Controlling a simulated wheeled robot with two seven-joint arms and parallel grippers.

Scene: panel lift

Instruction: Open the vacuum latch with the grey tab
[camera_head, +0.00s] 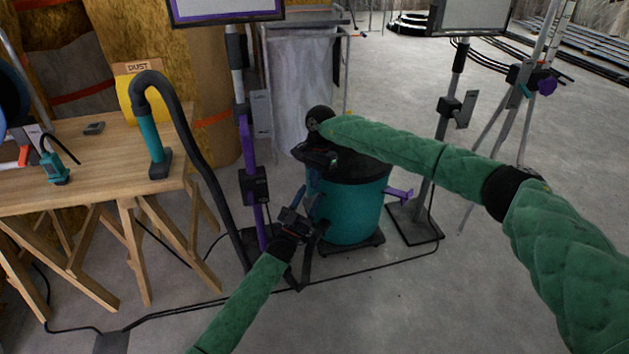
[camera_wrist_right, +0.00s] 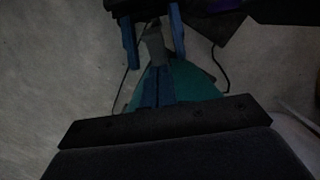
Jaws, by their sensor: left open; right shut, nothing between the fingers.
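The vacuum (camera_head: 352,212) is a teal drum with a dark lid, standing on the floor. A purple tab (camera_head: 398,193) sticks out on its right side. In the right wrist view a small grey piece (camera_wrist_right: 154,42), perhaps the grey tab, shows beyond the right fingertips. My left gripper (camera_head: 312,212) is open at the drum's left side; in the wrist view its blue fingers (camera_wrist_right: 153,38) stand either side of the grey piece. My right gripper (camera_head: 313,186) is shut and empty, pointing down beside the drum; its fingers (camera_wrist_right: 160,84) also show in the wrist view. The latch itself is hidden.
A wooden workbench (camera_head: 95,160) with a black hose and tools is on the left. A cable (camera_head: 200,308) runs across the floor. The front right floor is clear.

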